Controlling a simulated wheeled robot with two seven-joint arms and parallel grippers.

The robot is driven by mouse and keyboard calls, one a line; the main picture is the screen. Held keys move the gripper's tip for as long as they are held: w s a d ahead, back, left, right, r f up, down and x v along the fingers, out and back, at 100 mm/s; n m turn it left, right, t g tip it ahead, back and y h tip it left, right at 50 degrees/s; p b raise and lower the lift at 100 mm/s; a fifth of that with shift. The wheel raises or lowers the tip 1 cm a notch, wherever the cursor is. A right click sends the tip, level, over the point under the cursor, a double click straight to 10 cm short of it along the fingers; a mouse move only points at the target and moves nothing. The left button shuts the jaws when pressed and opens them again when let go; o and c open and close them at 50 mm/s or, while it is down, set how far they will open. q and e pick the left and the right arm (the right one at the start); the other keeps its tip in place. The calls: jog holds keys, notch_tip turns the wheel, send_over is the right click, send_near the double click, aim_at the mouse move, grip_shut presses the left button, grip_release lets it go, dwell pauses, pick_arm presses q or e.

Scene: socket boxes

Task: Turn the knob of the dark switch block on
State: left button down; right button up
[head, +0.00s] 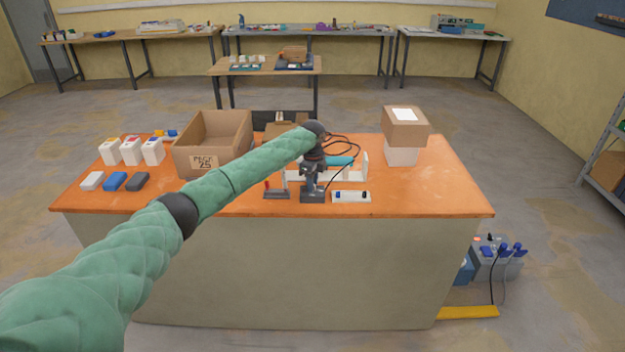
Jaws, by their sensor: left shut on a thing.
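A small dark block (312,197) sits near the front edge of the orange table, and I take it as the dark switch block. My left gripper (312,186) points straight down onto its top. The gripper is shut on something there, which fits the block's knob. The fingers hide the knob, so its angle cannot be read. My green-sleeved left arm reaches in from the lower left. My right gripper is not in view.
Left of the block is a block with a red part (267,186); right is a white socket strip (351,197). A white rack (365,165) and black cables (345,142) lie behind. An open carton (212,138) stands left; a brown box (404,133) stands right.

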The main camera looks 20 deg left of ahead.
pick_arm(q)
jog(key=n+p, duration=0.4)
jog(key=n, duration=0.3)
jog(key=n+p, duration=0.2)
jog(key=n, duration=0.2)
jog(key=shift+n+p, duration=0.4)
jog(key=shift+n, duration=0.6)
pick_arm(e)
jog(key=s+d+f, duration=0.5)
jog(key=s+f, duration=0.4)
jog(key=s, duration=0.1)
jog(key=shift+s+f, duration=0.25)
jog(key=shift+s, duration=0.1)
pick_arm(q)
jog(key=c, duration=1.2)
grip_release()
jog(key=shift+f, duration=0.1)
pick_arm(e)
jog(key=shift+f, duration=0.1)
